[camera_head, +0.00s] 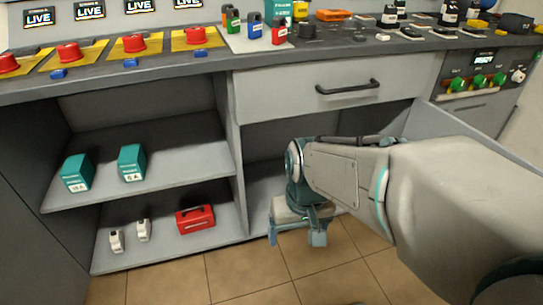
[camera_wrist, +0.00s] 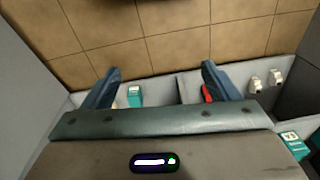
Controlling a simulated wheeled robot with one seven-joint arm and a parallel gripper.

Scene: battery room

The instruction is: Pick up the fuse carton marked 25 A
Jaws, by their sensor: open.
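My gripper (camera_head: 297,238) is open and empty, fingers down, in front of the right cabinet compartment below the drawer. In the wrist view my gripper (camera_wrist: 161,68) has its fingers wide apart. A teal and white carton (camera_wrist: 134,96) lies beyond, near the left finger, on the compartment floor; its marking is unreadable. My arm hides that spot in the head view. Two other teal cartons stand on the upper left shelf: one (camera_head: 132,162) seems marked 6 A, the other (camera_head: 77,172) has an unclear number. No 25 A marking is readable.
A divider separates the compartments. A red case (camera_head: 195,219) and two white devices (camera_head: 143,230) stand on the lower left shelf (camera_head: 170,250). A drawer (camera_head: 335,92) is above, and an open door (camera_head: 480,140) is at right. The tiled floor is clear.

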